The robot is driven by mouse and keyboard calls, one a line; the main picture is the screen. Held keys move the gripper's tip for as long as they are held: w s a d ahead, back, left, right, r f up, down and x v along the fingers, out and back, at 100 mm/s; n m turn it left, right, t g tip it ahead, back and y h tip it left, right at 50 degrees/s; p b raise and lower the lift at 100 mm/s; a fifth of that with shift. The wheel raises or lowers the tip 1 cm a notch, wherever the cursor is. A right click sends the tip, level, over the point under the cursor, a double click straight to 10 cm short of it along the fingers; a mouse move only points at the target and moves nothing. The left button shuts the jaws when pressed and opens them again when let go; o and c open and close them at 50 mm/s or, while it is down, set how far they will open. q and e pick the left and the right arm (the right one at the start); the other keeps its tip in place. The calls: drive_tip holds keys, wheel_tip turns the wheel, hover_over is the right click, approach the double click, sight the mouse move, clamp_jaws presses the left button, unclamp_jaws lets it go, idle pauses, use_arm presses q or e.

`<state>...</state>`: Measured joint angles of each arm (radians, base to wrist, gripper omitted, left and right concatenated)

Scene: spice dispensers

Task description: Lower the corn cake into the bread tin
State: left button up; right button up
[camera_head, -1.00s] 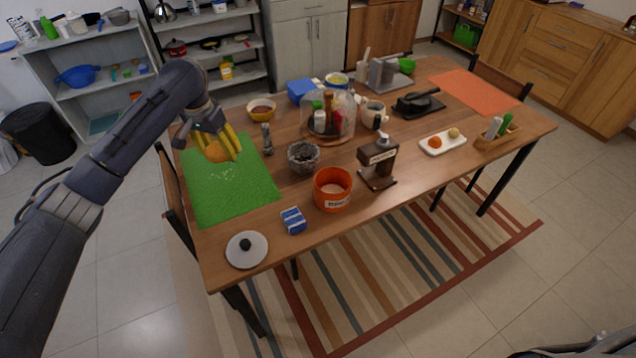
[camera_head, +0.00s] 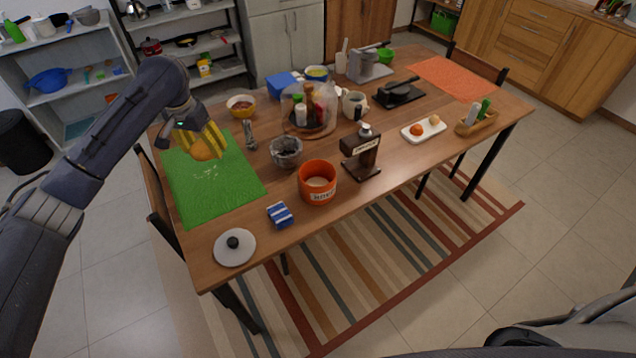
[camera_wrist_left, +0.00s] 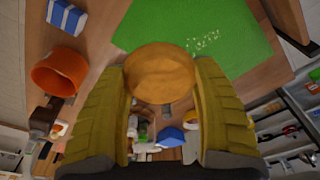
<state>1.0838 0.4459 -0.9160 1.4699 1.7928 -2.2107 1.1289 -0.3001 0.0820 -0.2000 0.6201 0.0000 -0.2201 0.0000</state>
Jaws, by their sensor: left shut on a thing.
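The corn cake (camera_head: 204,150) is a round golden-brown piece. My left gripper (camera_head: 204,143), with ridged yellow fingers, is shut on it, holding it over the green mat (camera_head: 215,190). In the left wrist view the cake (camera_wrist_left: 160,84) sits between both fingers. An open orange tin (camera_head: 318,183) with a white label, likely the bread tin, stands near the table's front edge, to the right of the gripper and apart from it. It also shows in the left wrist view (camera_wrist_left: 58,76). My right gripper is not in view.
A white lid with a dark knob (camera_head: 234,248) lies at the table's front left corner. A blue and white packet (camera_head: 280,214) and a dark grey bowl (camera_head: 286,152) are near the tin. A wooden dispenser (camera_head: 362,155) stands right of it. A clear-domed carousel (camera_head: 308,112) stands behind.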

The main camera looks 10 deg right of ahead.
use_arm(q)
drive_tip(key=s+d, duration=0.2)
drive_tip(key=d, duration=1.3)
approach(317, 161)
drive_tip(key=s+a+f, duration=0.2)
drive_tip(key=s+f, duration=0.1)
drive_tip(key=s, duration=0.1)
drive_tip(key=shift+w+d+f, duration=0.15)
drive_tip(key=shift+d+f, duration=0.4)
drive_tip(key=shift+d, duration=0.35)
drive_tip(key=shift+f, duration=0.15)
